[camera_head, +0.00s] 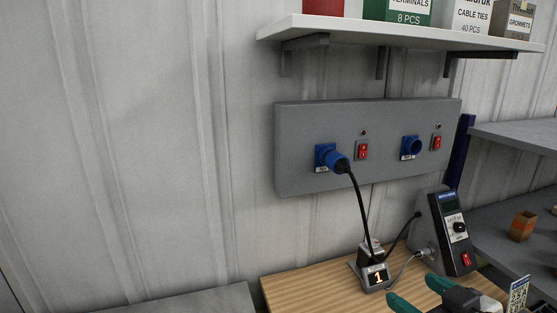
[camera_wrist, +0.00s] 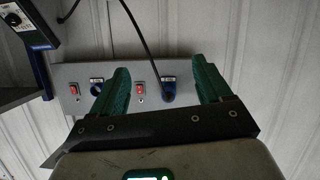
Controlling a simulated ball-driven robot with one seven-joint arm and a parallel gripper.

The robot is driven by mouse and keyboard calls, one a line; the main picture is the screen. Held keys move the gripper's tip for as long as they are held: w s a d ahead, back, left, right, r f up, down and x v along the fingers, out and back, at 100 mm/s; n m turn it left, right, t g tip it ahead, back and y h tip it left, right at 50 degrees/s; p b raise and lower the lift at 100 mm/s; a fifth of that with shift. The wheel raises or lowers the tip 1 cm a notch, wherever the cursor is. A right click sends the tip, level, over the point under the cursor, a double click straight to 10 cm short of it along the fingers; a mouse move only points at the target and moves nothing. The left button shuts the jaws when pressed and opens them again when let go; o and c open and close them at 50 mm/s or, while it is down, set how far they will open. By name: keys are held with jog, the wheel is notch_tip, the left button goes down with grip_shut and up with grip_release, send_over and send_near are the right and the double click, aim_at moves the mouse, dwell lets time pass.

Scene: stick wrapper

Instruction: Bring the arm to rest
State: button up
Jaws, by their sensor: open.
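My gripper (camera_head: 420,293) shows at the lower right of the head view, with two green fingers spread apart above the wooden bench. In the wrist view my gripper (camera_wrist: 161,66) is open, and nothing is between its fingers. The grey wall panel (camera_wrist: 70,75) appears beyond the fingertips there, turned upside down. The rest of my arm is mostly outside the head view.
A wooden bench (camera_head: 300,285) holds a small device with a lit display (camera_head: 375,277) and a control box (camera_head: 449,230). A black cable (camera_head: 361,205) hangs from a blue plug on the panel (camera_head: 300,120). A white shelf (camera_head: 350,31) is above; grey shelves (camera_head: 520,135) stand right.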

jog(key=s+d+f+m+g+h, duration=0.1)
jog(key=s+f+g, duration=0.3)
jog(key=f, duration=0.5)
jog(key=s+d+f+m+g+h, duration=0.1)
jog(key=s+f+m+g, duration=0.1)
jog(key=s+f, duration=0.55)
jog(key=s+d+f+m+g+h, duration=0.1)
jog(key=s+f+g, duration=0.5)
jog(key=s+f, duration=0.8)
jog(key=s+d+m, duration=0.1)
jog(key=s, duration=0.2)
jog(key=shift+s+g+h, duration=0.3)
jog(key=shift+s+h, duration=0.05)
jog(key=shift+h, duration=0.05)
jog(key=shift+d, duration=0.1)
jog(key=shift+c, duration=0.4)
